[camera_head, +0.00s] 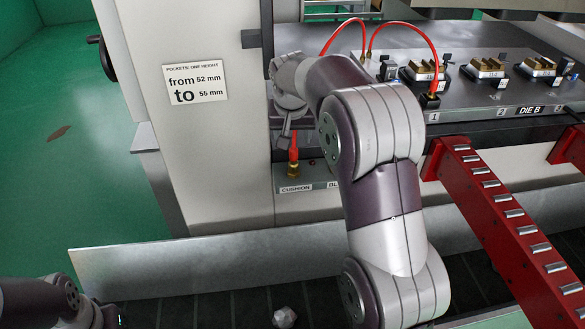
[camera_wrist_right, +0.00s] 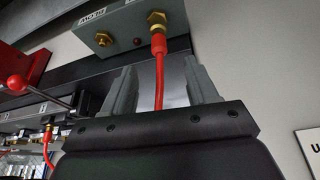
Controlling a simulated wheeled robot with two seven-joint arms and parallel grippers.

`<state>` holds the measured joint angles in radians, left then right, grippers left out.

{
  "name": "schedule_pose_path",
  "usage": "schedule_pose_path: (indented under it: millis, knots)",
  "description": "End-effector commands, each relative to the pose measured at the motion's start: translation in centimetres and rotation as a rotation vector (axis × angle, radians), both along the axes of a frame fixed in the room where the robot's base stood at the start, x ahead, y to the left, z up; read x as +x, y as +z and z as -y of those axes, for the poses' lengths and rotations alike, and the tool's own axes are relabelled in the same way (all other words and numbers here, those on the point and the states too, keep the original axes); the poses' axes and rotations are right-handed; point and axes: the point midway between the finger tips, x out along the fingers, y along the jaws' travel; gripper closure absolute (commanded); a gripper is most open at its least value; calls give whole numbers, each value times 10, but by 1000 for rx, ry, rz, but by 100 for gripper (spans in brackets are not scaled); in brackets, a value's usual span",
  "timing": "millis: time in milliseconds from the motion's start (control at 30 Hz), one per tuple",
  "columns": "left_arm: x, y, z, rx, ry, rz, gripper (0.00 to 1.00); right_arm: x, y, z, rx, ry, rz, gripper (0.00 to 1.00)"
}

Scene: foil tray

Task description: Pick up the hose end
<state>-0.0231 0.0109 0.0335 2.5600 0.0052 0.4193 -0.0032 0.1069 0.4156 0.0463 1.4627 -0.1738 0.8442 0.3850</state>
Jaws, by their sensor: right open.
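The red hose end (camera_wrist_right: 158,46) has a brass collar and sits on a port of the grey block lettered CUSHION. In the head view the hose end (camera_head: 293,152) shows just below my right gripper (camera_head: 287,132), above the brass fitting (camera_head: 292,172). In the wrist view my right gripper (camera_wrist_right: 160,90) is open. The red hose runs between its two grey fingers, with a gap visible on both sides. Part of the hose is hidden behind the gripper body and my right arm. At the lower left of the head view, my left arm shows, but its fingers cannot be made out.
The die plate (camera_head: 465,65) carries several brass-topped blocks and a red hose arch (camera_head: 408,23). A red rail with rollers (camera_head: 505,215) extends at right. A metal ledge (camera_head: 200,262) runs along the front. A second port (camera_wrist_right: 103,39) is beside the hose's port.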

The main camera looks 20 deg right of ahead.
Motion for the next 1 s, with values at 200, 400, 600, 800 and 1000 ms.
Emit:
schedule_pose_path:
  millis: [200, 400, 600, 800, 1000]
  knots:
    - [0, 1, 0, 0, 0, 1, 100, 4, -2, 8, 19, -118, -7, 42]
    - [0, -1, 0, 0, 0, 0, 100, 18, -41, 16, 19, -116, -3, 42]
    - [0, -1, 0, 0, 0, 1, 100, 26, -66, 17, 18, -112, -3, 42]
    - [0, -1, 0, 0, 0, 0, 100, 36, -98, 19, 19, -115, -1, 42]
    - [0, -1, 0, 0, 0, 0, 100, 38, -102, 20, 18, -114, 2, 42]
